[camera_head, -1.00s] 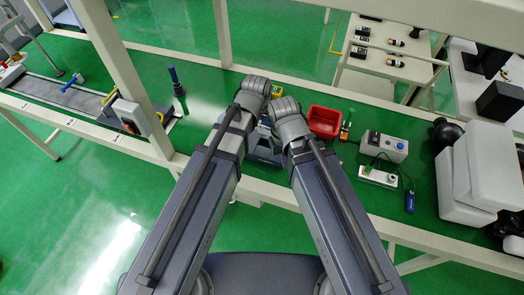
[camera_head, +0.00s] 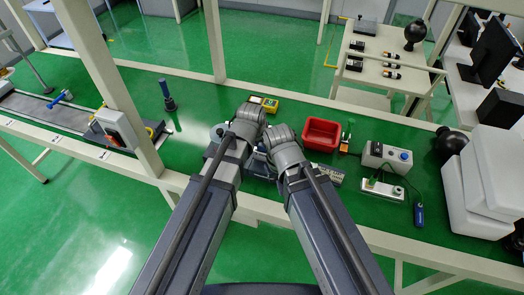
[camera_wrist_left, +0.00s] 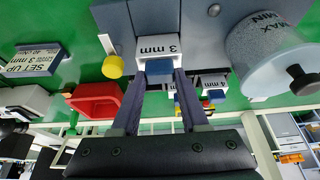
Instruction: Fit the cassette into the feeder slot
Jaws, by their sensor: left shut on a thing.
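My left gripper (camera_wrist_left: 160,72) is shut on the cassette (camera_wrist_left: 158,47), a white block marked "3 mm" with a blue grip between the fingertips. In the left wrist view the cassette's far end is against the blue-grey feeder (camera_wrist_left: 197,22); how far it sits in the slot is hidden. A grey cylinder marked "MAX" and "MIN" (camera_wrist_left: 262,50) stands beside it. In the head view the feeder (camera_head: 259,168) is mostly hidden between my arms. My left wrist covers the left jaws there, and my right gripper (camera_head: 286,148) has its jaws hidden too.
A red bin (camera_head: 321,135) lies right of the arms, with a "SET UP" block (camera_head: 329,176) in front. A grey control box (camera_head: 386,157) is farther right. A yellow item (camera_head: 266,103) lies behind my left wrist. In the wrist view, small "4 mm" blocks (camera_wrist_left: 214,84) show behind the fingers.

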